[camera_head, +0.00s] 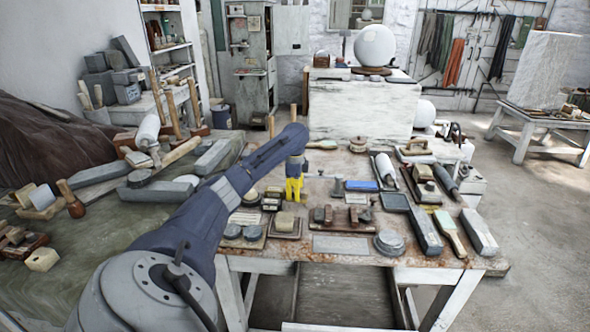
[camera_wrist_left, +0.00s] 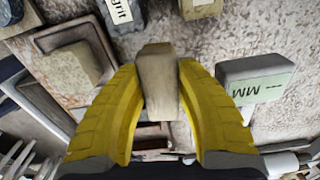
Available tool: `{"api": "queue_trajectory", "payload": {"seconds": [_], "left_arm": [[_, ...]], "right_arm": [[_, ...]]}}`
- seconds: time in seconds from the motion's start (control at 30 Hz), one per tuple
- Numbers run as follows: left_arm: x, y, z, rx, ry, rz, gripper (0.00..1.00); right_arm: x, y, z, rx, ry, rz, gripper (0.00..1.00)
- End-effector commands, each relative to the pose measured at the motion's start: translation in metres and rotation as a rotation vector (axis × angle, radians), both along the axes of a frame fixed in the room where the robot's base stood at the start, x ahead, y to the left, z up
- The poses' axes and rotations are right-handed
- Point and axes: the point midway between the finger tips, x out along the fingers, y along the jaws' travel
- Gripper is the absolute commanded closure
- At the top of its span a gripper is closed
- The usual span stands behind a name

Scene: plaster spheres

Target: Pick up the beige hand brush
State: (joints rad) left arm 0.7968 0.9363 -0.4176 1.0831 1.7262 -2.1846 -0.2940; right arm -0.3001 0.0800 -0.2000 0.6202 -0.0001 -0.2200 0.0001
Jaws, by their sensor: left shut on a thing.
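My left gripper (camera_head: 294,189) has yellow fingers and points down over the worktable (camera_head: 330,185). In the left wrist view, the left gripper (camera_wrist_left: 160,72) has its two fingers on either side of a beige, block-like thing (camera_wrist_left: 160,82), which looks like the beige hand brush. The fingers are shut on it. Its bristles do not show, and I cannot tell whether it is clear of the tabletop. In the head view the fingers and arm hide it. My right gripper is in neither view.
Near the gripper stand a tan block on a tray (camera_wrist_left: 70,75) and a labelled grey block (camera_wrist_left: 250,78). A blue block (camera_head: 361,186), a round grey stone (camera_head: 389,243) and long grey blocks crowd the table's right. A white sphere (camera_head: 374,46) stands behind.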

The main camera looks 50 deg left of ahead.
Motion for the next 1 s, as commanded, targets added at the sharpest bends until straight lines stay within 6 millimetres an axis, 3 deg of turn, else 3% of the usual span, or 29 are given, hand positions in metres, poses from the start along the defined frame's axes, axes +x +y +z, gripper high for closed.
{"api": "queue_trajectory", "payload": {"seconds": [0.5, 0.7, 1.0], "left_arm": [[0.0, 0.001, 0.116, 0.003, -0.004, 0.0, 0.97], [0.0, 0.001, 0.143, 0.002, -0.002, -0.001, 0.97], [0.0, 0.001, 0.163, 0.002, -0.001, 0.0, 0.97]], "right_arm": [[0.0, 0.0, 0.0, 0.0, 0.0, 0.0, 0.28], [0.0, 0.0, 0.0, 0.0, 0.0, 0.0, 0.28], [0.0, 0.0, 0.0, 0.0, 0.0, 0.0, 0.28]]}}
